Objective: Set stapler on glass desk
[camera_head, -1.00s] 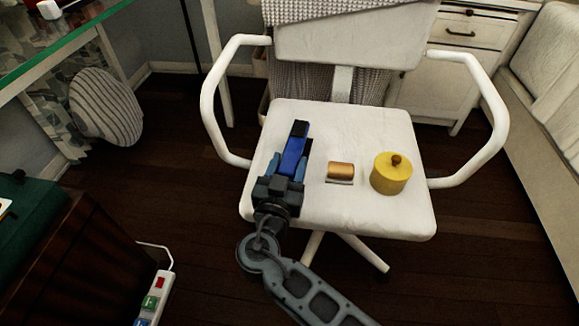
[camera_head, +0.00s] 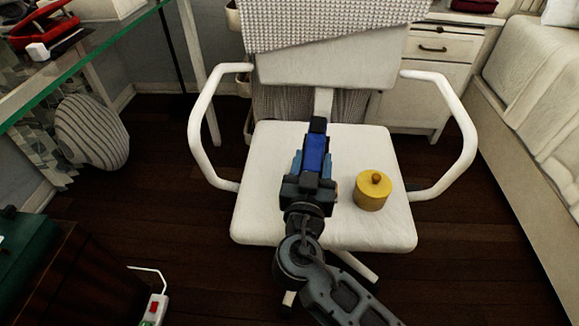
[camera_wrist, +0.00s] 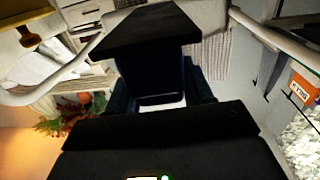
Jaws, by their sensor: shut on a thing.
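A blue and black stapler (camera_head: 316,148) is between the fingers of my gripper (camera_head: 313,165), which is shut on it over the white chair seat. Its dark end points away from me, toward the chair back. In the wrist view a dark block that looks like the stapler (camera_wrist: 145,38) fills the upper middle. Whether it touches the seat I cannot tell. The glass desk (camera_head: 92,85), with a green edge, is at the upper left, well apart from my gripper.
The white chair (camera_head: 265,215) has armrests on both sides. A yellow lidded pot (camera_head: 371,192) stands on its seat; an orange roll is mostly hidden behind my gripper. A red item (camera_head: 45,30) and a white one lie on the desk. A striped cushion (camera_head: 92,132) is below it.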

